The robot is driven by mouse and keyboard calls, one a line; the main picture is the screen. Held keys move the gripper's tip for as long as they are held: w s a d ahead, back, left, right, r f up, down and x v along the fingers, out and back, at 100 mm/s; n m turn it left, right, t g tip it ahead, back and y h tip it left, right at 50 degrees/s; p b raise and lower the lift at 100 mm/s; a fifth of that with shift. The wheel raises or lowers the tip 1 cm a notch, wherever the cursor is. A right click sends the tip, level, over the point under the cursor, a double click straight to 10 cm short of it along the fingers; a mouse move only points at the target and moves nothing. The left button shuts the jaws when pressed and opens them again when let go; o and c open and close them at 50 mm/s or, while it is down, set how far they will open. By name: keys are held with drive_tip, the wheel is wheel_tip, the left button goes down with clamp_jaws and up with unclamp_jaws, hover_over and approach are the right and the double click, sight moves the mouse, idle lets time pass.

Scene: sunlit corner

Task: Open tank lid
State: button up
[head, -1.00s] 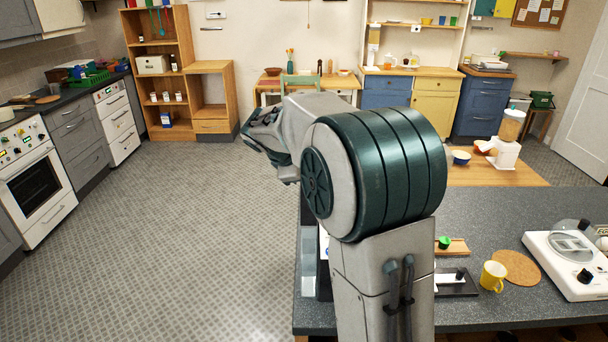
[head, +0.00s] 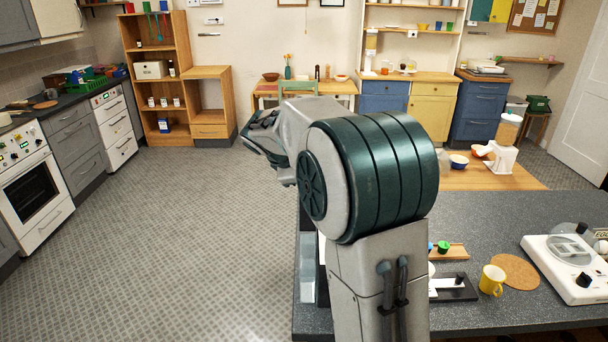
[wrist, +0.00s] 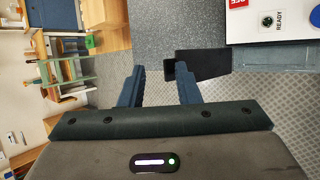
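My gripper (wrist: 160,69) shows in the wrist view with its two dark blue fingers apart and nothing visible between them. A dark flat plate (wrist: 207,65) lies just beyond the right finger; I cannot tell if it is the tank lid or if the finger touches it. A white machine with a READY button (wrist: 266,22) is at the upper right, with a bluish-grey strip (wrist: 275,57) along its edge, possibly the tank. In the head view a clear tank-like box (head: 307,268) stands at the counter's left edge. My arm hides most of its machine and my gripper there.
The dark counter (head: 485,225) holds a yellow mug (head: 492,280), a cork mat (head: 515,272), a wooden tray (head: 452,253), a black-based scale (head: 455,288) and a white appliance (head: 565,265). The tiled floor (head: 170,230) to the left is clear.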

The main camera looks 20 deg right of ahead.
drive_tip(key=shift+f, duration=0.25)
drive_tip(key=b+v, duration=0.2)
drive_tip(key=v, duration=1.2)
drive_tip(key=shift+r, duration=0.1)
drive_tip(key=s+f+m+y, duration=0.2)
drive_tip(key=s+f+m, duration=0.2)
drive_tip(key=s+f, duration=0.2)
drive_tip(key=s+a+f+m+y, duration=0.1)
drive_tip(key=s+f+m, duration=0.3)
drive_tip(key=s, duration=0.7)
drive_tip(key=s+f+m+g+y, duration=0.1)
drive_tip(key=s+f+m+y, duration=0.2)
drive_tip(key=s+f, duration=0.4)
drive_tip(key=shift+s+a+f+m+y, duration=0.15)
drive_tip(key=shift+s+f+m+y, duration=0.2)
drive_tip(key=shift+s+m, duration=0.65)
drive_tip(key=shift+s, duration=0.2)
